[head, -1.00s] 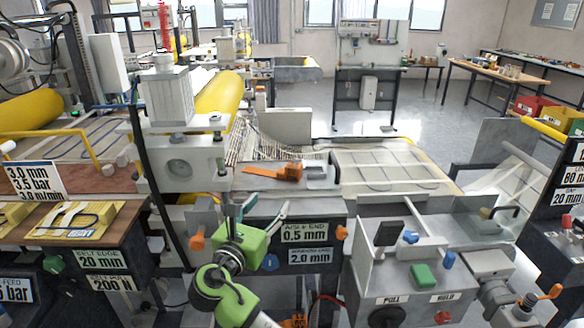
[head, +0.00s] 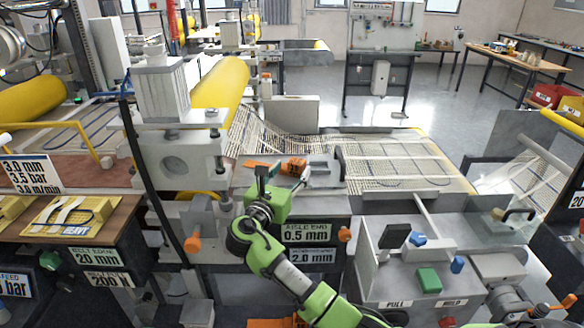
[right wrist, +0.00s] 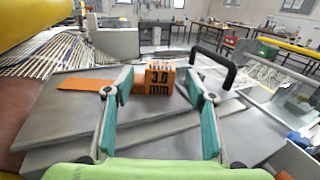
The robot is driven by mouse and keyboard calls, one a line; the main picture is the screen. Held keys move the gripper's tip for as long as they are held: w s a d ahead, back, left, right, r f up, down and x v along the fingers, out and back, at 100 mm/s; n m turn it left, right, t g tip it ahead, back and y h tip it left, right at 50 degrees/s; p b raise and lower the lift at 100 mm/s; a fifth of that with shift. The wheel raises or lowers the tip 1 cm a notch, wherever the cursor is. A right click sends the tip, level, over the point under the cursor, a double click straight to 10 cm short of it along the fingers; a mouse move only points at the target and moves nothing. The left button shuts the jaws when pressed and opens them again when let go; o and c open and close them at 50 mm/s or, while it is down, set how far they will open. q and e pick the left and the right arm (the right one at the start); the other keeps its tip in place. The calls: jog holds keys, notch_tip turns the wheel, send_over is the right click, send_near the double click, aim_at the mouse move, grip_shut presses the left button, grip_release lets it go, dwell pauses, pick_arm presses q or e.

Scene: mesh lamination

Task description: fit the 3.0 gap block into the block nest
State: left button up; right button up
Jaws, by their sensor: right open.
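The 3.0 gap block is orange, marked "3.0 mm" (right wrist: 160,77), with a flat orange tongue pointing left. It lies on a grey metal plate (right wrist: 60,125). In the head view the orange block (head: 294,165) is on the machine top behind my right gripper (head: 263,178). In the right wrist view my right gripper (right wrist: 160,90) is open, its teal fingers on either side of the block; I cannot tell whether they touch it. I cannot make out the block nest for certain. My left gripper is not in view.
A dark handle (right wrist: 213,62) stands on the plate just right of the block. A yellow roller (head: 220,92) and grey roller stand (head: 180,165) rise at the left. A grey box with coloured knobs (head: 400,270) stands at the right.

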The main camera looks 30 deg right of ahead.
aim_at(294, 166)
jog(key=x, duration=0.5)
jog(key=shift+p, duration=0.35)
jog(key=c, duration=0.5)
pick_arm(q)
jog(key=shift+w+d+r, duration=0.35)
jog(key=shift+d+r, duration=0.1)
pick_arm(e)
jog(key=c, duration=0.9)
jog(key=shift+r, duration=0.15)
